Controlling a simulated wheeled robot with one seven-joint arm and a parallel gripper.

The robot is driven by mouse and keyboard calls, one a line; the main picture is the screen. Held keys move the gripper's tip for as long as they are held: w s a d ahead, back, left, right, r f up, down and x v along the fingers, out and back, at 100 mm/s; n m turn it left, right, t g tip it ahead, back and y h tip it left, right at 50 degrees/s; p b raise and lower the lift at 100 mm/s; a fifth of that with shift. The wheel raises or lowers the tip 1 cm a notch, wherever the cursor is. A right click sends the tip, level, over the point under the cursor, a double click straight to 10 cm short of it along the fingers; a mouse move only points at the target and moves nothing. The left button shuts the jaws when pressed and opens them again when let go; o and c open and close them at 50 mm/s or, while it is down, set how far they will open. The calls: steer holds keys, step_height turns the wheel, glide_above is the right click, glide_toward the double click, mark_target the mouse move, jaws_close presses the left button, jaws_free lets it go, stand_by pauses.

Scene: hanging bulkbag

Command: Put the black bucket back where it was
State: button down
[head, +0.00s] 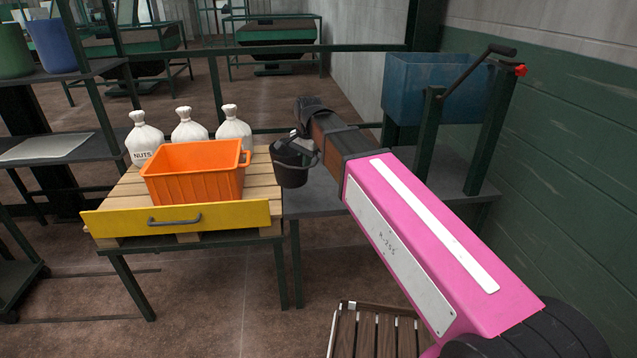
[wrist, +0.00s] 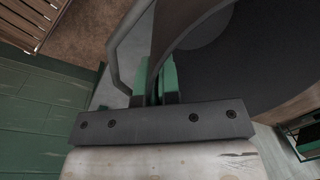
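The black bucket (head: 291,168) is at the right edge of the pallet in the head view, upright or nearly so. My gripper (head: 301,137) is at its rim, partly hidden by my own arm. In the wrist view the bucket's dark inside (wrist: 250,55) fills the right side. The green fingers of my gripper (wrist: 155,82) stand close together, one on each side of the bucket's wall, and look shut on it. A grey handle (wrist: 123,50) shows left of the fingers. I cannot tell whether the bucket's bottom touches the grey table (head: 322,200).
An orange crate (head: 195,180) and three white sacks (head: 187,124) stand on a wooden pallet (head: 264,180) behind a yellow drawer front (head: 180,218). A blue bin (head: 425,85) hangs behind a crank frame (head: 490,120) at right. A slatted wooden stool (head: 365,332) stands in front.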

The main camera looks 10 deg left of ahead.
steer(key=w+d+f, duration=0.4)
steer(key=w+f, duration=0.4)
steer(key=f, duration=0.1)
steer(key=shift+w+d+f, duration=0.2)
steer(key=shift+d+f, duration=0.15)
steer(key=shift+d, duration=0.05)
steer(key=c, duration=1.3)
jaws_free()
steer(key=shift+f, duration=0.15)
steer(key=shift+c, duration=0.2)
step_height(320, 180, up, 12)
steer(key=d, duration=0.1)
steer(key=s+d+f+n, duration=0.1)
steer(key=s+d+f, duration=0.4)
steer(key=d+f, duration=0.4)
steer(key=s+d+f+n, duration=0.2)
steer(key=s+d+f, duration=0.3)
steer(key=d, duration=0.9)
steer(key=s+d+f+n+h, duration=0.1)
steer(key=s+d+f+n, duration=0.1)
steer(key=s+d+f, duration=0.4)
steer(key=d+f, duration=0.5)
steer(key=f, duration=0.1)
steer(key=shift+d+f+g, duration=0.25)
steer(key=shift+f+g, duration=0.05)
